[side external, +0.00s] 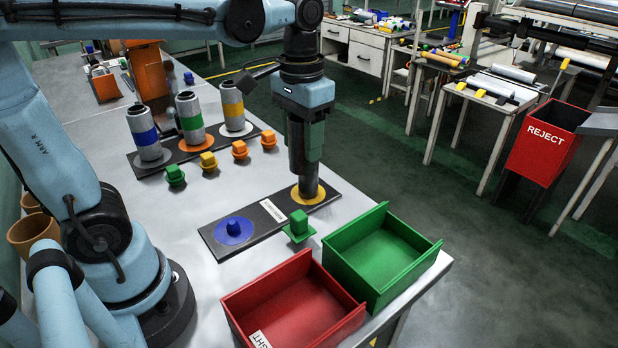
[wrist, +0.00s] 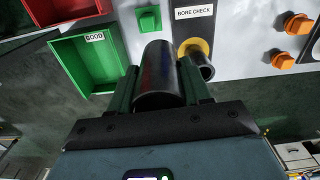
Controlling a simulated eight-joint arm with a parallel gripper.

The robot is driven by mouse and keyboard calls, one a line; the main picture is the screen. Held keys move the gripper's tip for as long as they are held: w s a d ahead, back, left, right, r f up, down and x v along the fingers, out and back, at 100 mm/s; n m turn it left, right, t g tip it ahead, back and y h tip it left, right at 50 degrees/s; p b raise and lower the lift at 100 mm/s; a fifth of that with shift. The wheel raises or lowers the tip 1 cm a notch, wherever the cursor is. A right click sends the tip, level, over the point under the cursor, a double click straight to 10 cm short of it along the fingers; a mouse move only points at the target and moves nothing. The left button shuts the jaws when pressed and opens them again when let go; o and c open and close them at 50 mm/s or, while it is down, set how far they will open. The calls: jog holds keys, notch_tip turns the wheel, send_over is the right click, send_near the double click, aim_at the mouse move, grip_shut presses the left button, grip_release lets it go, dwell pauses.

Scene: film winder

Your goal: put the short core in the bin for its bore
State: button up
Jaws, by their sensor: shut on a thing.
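My gripper (wrist: 161,88) is shut on a dark cylindrical core (wrist: 160,72), held upright between its two fingers. In the side view the held core (side external: 296,145) hangs over the far end of the dark bore check board (side external: 262,222). A narrower dark cylinder (wrist: 203,67) stands on the board's yellow disc (wrist: 183,46), close beside the held core. I cannot tell whether it is a core or a fixed post. A blue plug (side external: 233,226) sits on the board's blue disc. The green bin (side external: 383,250), labelled GOOD, and the red bin (side external: 293,295), its label partly cut off, look empty.
A green plug (side external: 299,226) stands between the board and the bins. Three banded cylinders (side external: 190,117) stand on a dark rack, with green, yellow and orange plugs before it. A red REJECT bin (side external: 546,145) stands away from the table. The floor shows beyond the table edge.

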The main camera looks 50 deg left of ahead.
jog(key=shift+w+a+m, duration=0.3)
jog(key=shift+w, duration=0.35)
jog(key=w+d+f, duration=0.2)
jog(key=d+f, duration=0.1)
jog(key=d, duration=0.6)
jog(key=w+d+f, duration=0.2)
jog(key=d+f, duration=0.1)
jog(key=d, duration=0.6)
jog(key=shift+w+d+f, duration=0.15)
jog(key=shift+f, duration=2.6)
